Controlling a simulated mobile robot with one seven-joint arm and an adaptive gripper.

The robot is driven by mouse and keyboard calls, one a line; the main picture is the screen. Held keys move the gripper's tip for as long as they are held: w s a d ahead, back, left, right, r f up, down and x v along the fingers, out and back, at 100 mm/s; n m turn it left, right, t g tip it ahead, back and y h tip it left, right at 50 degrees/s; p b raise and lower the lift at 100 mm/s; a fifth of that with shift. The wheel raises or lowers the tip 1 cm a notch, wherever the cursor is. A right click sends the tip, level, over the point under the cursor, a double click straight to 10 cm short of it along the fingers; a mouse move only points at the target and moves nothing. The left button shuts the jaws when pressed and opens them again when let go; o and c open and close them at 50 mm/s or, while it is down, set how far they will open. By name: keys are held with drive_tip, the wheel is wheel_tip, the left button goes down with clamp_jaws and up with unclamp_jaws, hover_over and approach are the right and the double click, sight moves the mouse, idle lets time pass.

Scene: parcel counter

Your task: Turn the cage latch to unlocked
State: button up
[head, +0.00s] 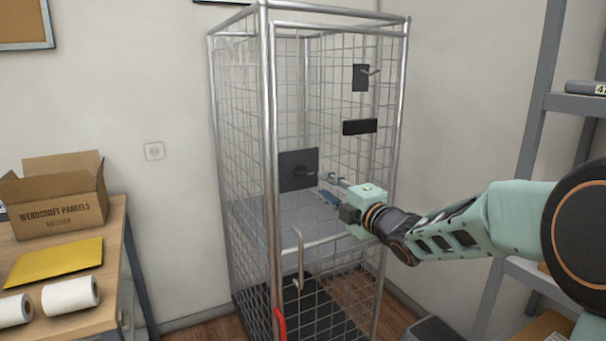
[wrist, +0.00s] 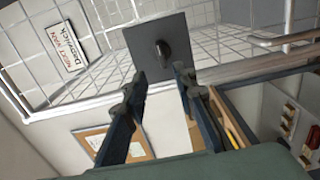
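The cage (head: 268,120) is a tall wire-mesh cage with a metal frame. A dark square plate (head: 289,182) on its front carries a small dark knob, which I take as the latch (head: 304,174). In the wrist view the plate (wrist: 140,40) and the latch (wrist: 167,48) lie just beyond my fingertips. My gripper (head: 328,187) is at the cage front, just right of the plate. In the wrist view my gripper (wrist: 160,74) has its fingers apart, with nothing between them. The fingers look short of the latch; I cannot tell whether it reads locked or unlocked.
A smaller dark plate with a lever (head: 361,77) and a black panel (head: 360,127) are higher on the cage. A bent handle (head: 299,258) hangs below. A table with an open box (head: 60,200) stands left; grey shelving (head: 570,103) stands right.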

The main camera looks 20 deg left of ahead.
sight(307, 174)
drive_tip(key=p+x, duration=0.1)
drive_tip(key=x, duration=0.9)
drive_tip(key=shift+w+a, duration=0.1)
drive_tip(key=shift+w, duration=0.1)
clamp_jaws()
